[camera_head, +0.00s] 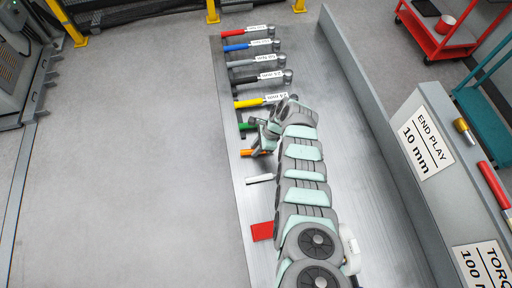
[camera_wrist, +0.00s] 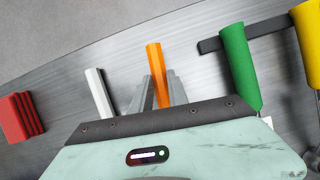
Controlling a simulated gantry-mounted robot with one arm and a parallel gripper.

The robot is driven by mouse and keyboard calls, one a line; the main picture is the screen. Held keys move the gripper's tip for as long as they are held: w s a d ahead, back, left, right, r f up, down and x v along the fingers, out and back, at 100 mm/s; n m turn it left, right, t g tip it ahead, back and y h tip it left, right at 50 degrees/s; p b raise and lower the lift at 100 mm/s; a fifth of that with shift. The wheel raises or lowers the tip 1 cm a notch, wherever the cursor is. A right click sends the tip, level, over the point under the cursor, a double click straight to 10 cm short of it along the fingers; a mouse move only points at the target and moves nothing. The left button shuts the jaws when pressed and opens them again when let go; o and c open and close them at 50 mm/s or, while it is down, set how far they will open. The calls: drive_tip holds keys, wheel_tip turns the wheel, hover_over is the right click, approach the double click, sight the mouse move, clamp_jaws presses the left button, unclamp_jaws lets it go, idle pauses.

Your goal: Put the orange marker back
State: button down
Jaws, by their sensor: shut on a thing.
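The orange marker (camera_wrist: 155,68) stands between my gripper's two grey fingers (camera_wrist: 158,92) in the wrist view, its upper end sticking out past them. My gripper is shut on it. In the head view the orange marker (camera_head: 252,153) shows as a short orange bar at the left of my gripper (camera_head: 264,141), over the metal table. Its other end is hidden by the gripper. I cannot tell whether the marker touches the table.
A white marker (camera_wrist: 97,92) and a red block (camera_wrist: 19,117) lie to one side, a green-handled tool (camera_wrist: 239,62) to the other. Several labelled tools, one yellow-handled (camera_head: 249,103), line the table's far part. A raised panel (camera_head: 418,140) borders the right; the table's left edge is near.

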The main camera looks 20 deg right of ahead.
drive_tip(key=shift+f+b, duration=0.4)
drive_tip(key=shift+f, duration=0.05)
idle(0.3)
drive_tip(key=c, duration=1.2)
unclamp_jaws()
drive_tip(key=shift+p+v, duration=0.6)
drive_tip(key=shift+v, duration=0.8)
drive_tip(key=b+v, duration=0.1)
drive_tip(key=v, duration=0.6)
drive_tip(key=shift+r, duration=0.1)
drive_tip(key=shift+s+d+r, duration=0.1)
drive_tip(key=shift+r, duration=0.25)
